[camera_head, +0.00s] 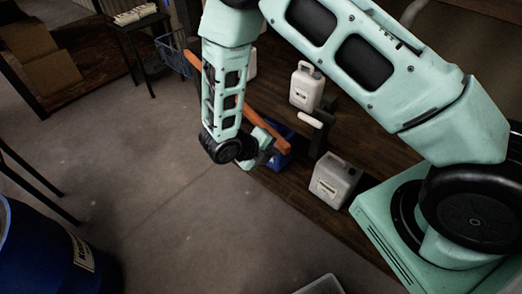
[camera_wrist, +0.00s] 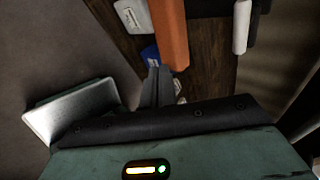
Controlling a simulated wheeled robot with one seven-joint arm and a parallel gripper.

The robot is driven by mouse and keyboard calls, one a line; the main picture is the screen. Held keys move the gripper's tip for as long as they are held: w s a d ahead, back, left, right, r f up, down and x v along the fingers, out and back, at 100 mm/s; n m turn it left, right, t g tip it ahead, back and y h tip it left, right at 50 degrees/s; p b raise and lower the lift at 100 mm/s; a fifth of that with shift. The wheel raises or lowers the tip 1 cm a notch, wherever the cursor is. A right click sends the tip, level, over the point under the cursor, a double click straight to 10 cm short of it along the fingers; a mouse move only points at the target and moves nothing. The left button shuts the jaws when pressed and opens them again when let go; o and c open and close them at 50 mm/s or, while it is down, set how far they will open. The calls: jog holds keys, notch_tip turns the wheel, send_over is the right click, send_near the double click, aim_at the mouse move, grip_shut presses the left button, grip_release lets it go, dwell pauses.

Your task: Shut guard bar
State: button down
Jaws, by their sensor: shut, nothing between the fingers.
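The guard bar, an orange bar (camera_head: 262,124), runs slantwise behind my forearm in the head view, from upper left down to the right near my gripper. Part of it is hidden by my arm. In the wrist view the orange bar (camera_wrist: 169,32) comes in from the top and ends just beyond my fingers. My gripper (camera_head: 272,150) is shut and empty, close to the bar's lower end. Its fingertips (camera_wrist: 158,72) show beside that end in the wrist view. I cannot tell whether they touch the bar.
A white jug (camera_head: 306,87) and a grey jug (camera_head: 334,181) stand on the dark wooden surface. A blue container (camera_head: 283,160) lies under my gripper. A pale handle on a dark post (camera_head: 311,120) stands right of the bar. A blue drum (camera_head: 45,250) is at lower left. Floor between is clear.

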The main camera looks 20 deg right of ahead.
jog(key=shift+d, duration=0.45)
jog(key=shift+w, duration=0.1)
jog(key=w+d, duration=0.1)
jog(key=d, duration=0.8)
jog(key=shift+w+d+b, duration=0.25)
jog(key=shift+w+b, duration=0.1)
jog(key=shift+b, duration=0.05)
